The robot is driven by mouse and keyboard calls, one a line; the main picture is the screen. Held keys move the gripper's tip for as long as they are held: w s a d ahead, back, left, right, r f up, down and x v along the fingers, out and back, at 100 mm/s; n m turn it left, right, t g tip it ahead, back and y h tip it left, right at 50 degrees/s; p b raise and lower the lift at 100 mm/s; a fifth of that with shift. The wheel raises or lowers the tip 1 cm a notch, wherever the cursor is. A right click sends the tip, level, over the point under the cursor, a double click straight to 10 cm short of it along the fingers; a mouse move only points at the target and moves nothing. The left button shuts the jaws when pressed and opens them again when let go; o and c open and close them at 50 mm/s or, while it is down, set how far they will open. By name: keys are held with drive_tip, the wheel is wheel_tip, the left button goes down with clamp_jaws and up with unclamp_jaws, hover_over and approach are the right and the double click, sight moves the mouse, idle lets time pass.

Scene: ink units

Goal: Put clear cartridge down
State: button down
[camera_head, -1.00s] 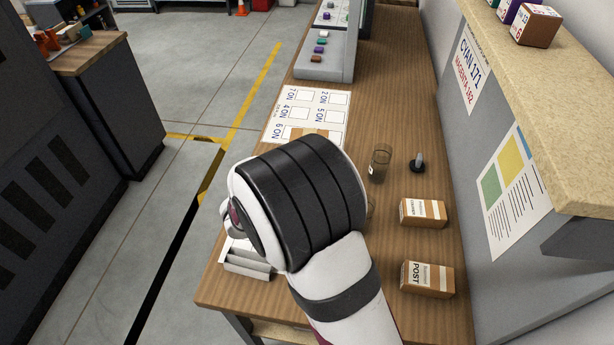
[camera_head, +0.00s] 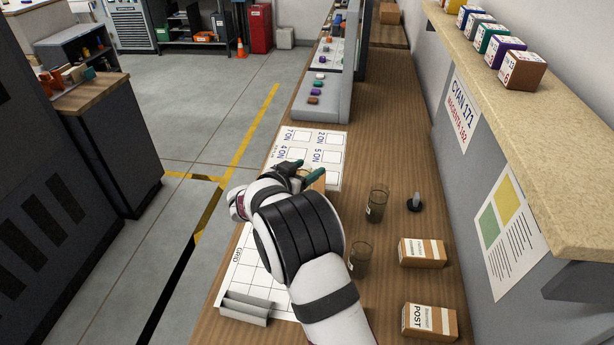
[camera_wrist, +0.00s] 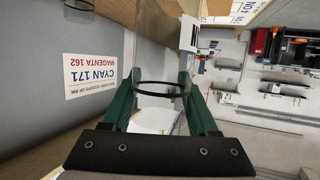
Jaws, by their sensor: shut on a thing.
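My gripper (camera_head: 300,170) has dark green fingers and is over the near part of the white numbered sheet (camera_head: 329,148). In the wrist view, the fingers (camera_wrist: 160,98) are shut on a clear cartridge (camera_wrist: 161,72), a see-through cylinder with a dark ring. In the head view I cannot make out the held cartridge; my wrist and fingers cover that spot. I cannot tell whether it touches the sheet. Two other clear cylinders stand on the wooden bench right of my arm, one farther (camera_head: 377,204) and one nearer (camera_head: 360,258).
A white grid sheet (camera_head: 242,275) and a grey tray (camera_head: 245,308) lie left of my arm. Two labelled cartons (camera_head: 422,253) (camera_head: 430,322) and a dark-based stand (camera_head: 415,202) are at right. A grey rack with coloured pieces (camera_head: 322,100) stands at the back. Open bench lies beyond the clear cylinders.

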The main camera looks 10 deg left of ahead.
drive_tip(key=shift+f, duration=1.1)
drive_tip(key=shift+c, duration=0.8)
unclamp_jaws()
drive_tip(key=shift+f, duration=0.1)
